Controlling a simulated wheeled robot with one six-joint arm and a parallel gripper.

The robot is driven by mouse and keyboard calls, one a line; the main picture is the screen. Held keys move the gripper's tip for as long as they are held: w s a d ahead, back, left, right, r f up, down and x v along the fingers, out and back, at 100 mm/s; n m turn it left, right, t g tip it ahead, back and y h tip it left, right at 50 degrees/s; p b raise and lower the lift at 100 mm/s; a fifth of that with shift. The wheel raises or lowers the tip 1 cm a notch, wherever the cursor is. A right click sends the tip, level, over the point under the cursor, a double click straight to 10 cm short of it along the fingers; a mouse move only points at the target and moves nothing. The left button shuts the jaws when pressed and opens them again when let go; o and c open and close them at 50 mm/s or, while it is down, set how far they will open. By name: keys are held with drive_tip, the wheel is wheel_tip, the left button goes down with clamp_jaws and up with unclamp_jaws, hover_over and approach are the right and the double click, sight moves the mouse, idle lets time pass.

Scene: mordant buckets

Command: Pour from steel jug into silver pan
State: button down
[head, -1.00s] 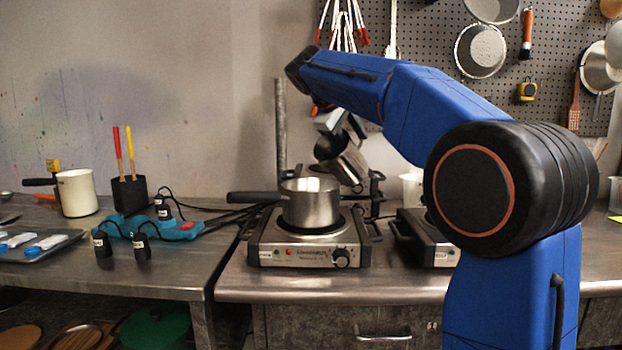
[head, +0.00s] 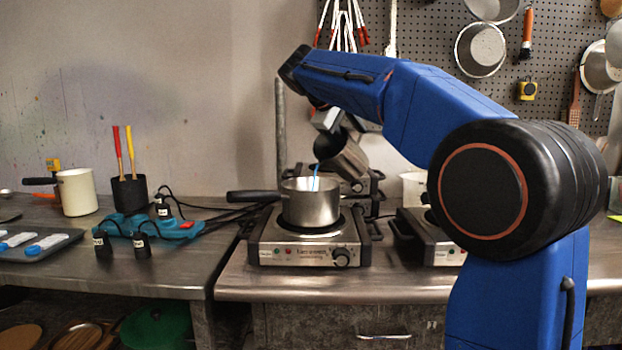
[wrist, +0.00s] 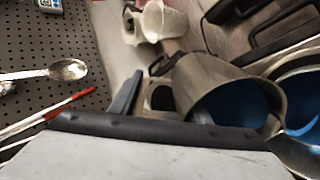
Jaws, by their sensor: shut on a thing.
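The steel jug (head: 343,155) is tilted steeply, mouth down to the left, above the right side of the silver pan (head: 311,204). A thin blue stream (head: 314,178) runs from the jug's lip into the pan. My gripper (head: 327,119) is shut on the jug; its fingertips are hard to make out in the head view. In the wrist view the jug (wrist: 200,85) shows blue liquid inside, and blue liquid also shows in the pan (wrist: 300,150) at the right edge. The pan stands upright on a hot plate (head: 305,248), its dark handle pointing left.
A second hot plate (head: 432,238) stands to the right, and another unit is behind the jug. A teal power strip (head: 150,226) with black plugs, a white pot (head: 77,192) and a black utensil cup (head: 132,191) are on the left table. The front counter edge is clear.

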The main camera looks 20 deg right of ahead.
sight(345, 118)
drive_tip(key=shift+s+a+r+t+h+p, duration=0.15)
drive_tip(key=shift+a+r+t+h+p, duration=0.15)
drive_tip(key=shift+r+h, duration=0.2)
drive_tip(key=shift+s+a+r+t+h+p, duration=0.2)
drive_tip(key=shift+a+r+h+p, duration=0.15)
drive_tip(key=shift+r, duration=0.3)
drive_tip(key=shift+s+a+r+t+h+p, duration=0.2)
drive_tip(key=shift+a+r+h+p, duration=0.1)
drive_tip(key=shift+r+h, duration=0.2)
idle(4.5)
drive_tip(key=shift+s+a+r+h, duration=0.1)
drive_tip(key=shift+a+r+h, duration=0.15)
drive_tip(key=shift+r, duration=0.1)
idle(0.7)
drive_tip(key=shift+s+a+r+t, duration=0.25)
drive_tip(key=shift+a+t, duration=0.05)
drive_tip(key=shift+a, duration=0.15)
idle(0.3)
